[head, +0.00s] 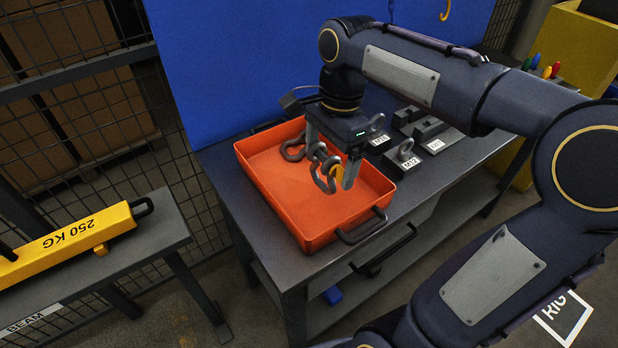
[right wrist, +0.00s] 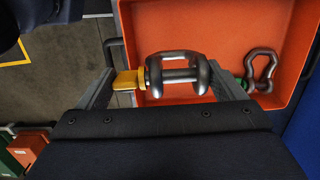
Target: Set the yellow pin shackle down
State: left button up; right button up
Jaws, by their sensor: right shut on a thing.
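The yellow pin shackle (head: 322,170) is a grey shackle with a yellow pin head. My right gripper (head: 331,165) is shut on it and holds it over the orange tray (head: 263,203). In the right wrist view the yellow pin shackle (right wrist: 178,74) lies crosswise between the two fingers, its yellow pin head at the left finger. A second shackle (head: 293,149) lies in the tray near its far side; in the right wrist view this shackle (right wrist: 263,66) shows a green pin. My left gripper is not in view.
The tray stands on a dark workbench (head: 258,256), with black handles at its ends. Labelled grey fixtures (head: 408,150) stand right of it. A blue panel (head: 230,60) rises behind. A yellow 250 KG beam (head: 70,240) lies on a stand at left. The tray's near floor is clear.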

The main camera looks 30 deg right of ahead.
jog(key=w+a+f, duration=0.2)
jog(key=w+f, duration=0.1)
jog(key=f, duration=0.5)
jog(key=shift+w, duration=0.15)
jog(key=shift+a+f+b, duration=0.1)
jog(key=shift+f+b, duration=0.05)
jog(key=shift+b, duration=0.15)
jog(key=shift+f, duration=0.15)
jog(key=o, duration=1.3)
jog(key=shift+c, duration=0.2)
jog(key=shift+r, duration=0.2)
